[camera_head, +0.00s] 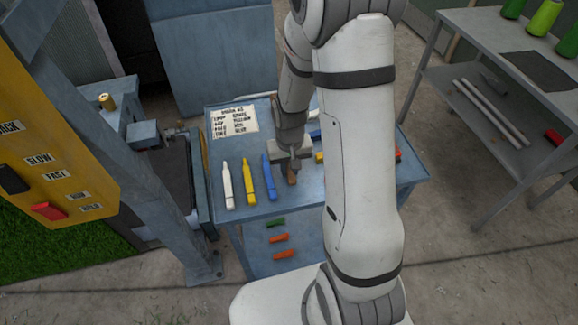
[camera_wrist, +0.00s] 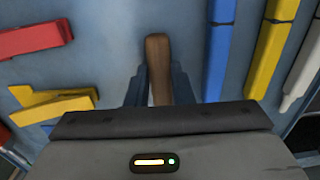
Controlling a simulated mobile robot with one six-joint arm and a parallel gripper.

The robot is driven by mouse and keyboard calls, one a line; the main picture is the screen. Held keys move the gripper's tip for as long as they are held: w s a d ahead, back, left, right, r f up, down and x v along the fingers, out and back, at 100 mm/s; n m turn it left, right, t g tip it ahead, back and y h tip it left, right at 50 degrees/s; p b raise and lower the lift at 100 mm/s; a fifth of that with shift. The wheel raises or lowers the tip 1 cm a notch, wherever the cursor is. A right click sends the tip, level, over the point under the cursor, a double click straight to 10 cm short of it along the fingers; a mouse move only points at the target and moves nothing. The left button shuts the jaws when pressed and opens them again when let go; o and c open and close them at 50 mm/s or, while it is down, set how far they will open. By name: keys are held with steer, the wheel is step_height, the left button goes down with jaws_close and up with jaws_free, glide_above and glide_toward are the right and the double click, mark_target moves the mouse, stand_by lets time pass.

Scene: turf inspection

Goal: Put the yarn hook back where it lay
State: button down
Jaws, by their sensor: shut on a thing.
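The yarn hook shows as a brown wooden handle (camera_wrist: 157,60) in the wrist view, between the two fingers of my gripper (camera_wrist: 159,88). Its other end is hidden behind the gripper body. In the head view my gripper (camera_head: 290,172) is low over the blue-grey table (camera_head: 300,195), with a bit of the brown handle (camera_head: 292,179) below it. The handle is at or just above the tabletop; I cannot tell if it touches. A blue marker (camera_head: 269,177) lies just left of it.
A yellow marker (camera_head: 248,182) and a white marker (camera_head: 227,186) lie further left. A printed card (camera_head: 235,122) lies at the back left. In the wrist view a yellow tool (camera_wrist: 50,103) and a red piece (camera_wrist: 35,38) lie on the handle's other side.

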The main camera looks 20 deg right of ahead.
steer(key=shift+f, duration=0.1)
steer(key=c, duration=1.3)
jaws_free()
steer(key=shift+o, duration=0.2)
step_height(320, 180, up, 12)
steer(key=s+r+t, duration=0.3)
steer(key=s+r, duration=0.8)
steer(key=s, duration=0.3)
steer(key=shift+s+b, duration=0.2)
steer(key=shift+b, duration=0.2)
steer(key=shift+r, duration=0.1)
